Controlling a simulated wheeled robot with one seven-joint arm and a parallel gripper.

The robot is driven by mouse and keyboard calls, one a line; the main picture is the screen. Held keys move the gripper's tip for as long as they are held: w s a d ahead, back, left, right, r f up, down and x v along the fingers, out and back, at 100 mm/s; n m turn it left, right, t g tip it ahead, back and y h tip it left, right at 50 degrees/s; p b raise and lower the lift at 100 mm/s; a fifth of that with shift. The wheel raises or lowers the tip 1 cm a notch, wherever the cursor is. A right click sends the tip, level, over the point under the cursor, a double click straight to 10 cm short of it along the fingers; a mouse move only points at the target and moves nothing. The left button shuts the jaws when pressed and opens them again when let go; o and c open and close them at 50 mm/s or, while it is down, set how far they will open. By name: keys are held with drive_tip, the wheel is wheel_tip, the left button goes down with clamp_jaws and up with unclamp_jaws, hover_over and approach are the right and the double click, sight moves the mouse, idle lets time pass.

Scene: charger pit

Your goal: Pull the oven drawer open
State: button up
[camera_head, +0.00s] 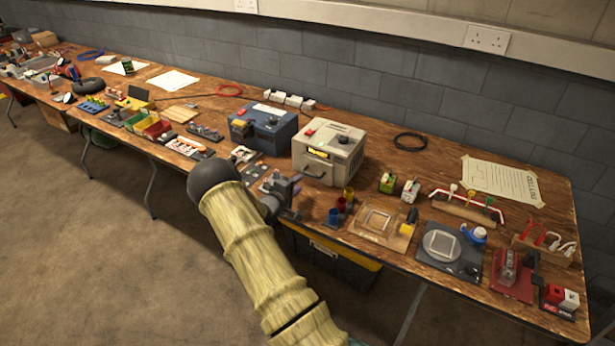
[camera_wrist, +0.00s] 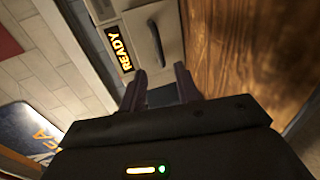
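The oven (camera_head: 330,145) is a beige-grey box on the long wooden bench, with a red knob on top and a lit "READY" display (camera_wrist: 119,49) on its front. Its drawer front, with a small handle (camera_head: 314,172), is below the display and looks closed. The handle also shows in the wrist view (camera_wrist: 156,42) as a dark bar just ahead of the fingertips. My gripper (camera_wrist: 160,78) is open, with a gap between its fingers and nothing in it. It is in front of the oven, apart from the handle as far as I can tell.
A blue box (camera_head: 263,128) stands left of the oven. Small colored cups (camera_head: 341,209) and a wooden frame board (camera_head: 381,223) lie on the bench (camera_head: 420,262) to the right. A black bin with a yellow rim (camera_head: 335,262) is under the bench. The floor in front is clear.

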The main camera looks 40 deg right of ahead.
sight(309, 175)
drive_tip(key=x, duration=0.7)
drive_tip(key=shift+w+d, duration=0.15)
drive_tip(key=shift+d, duration=0.1)
clamp_jaws()
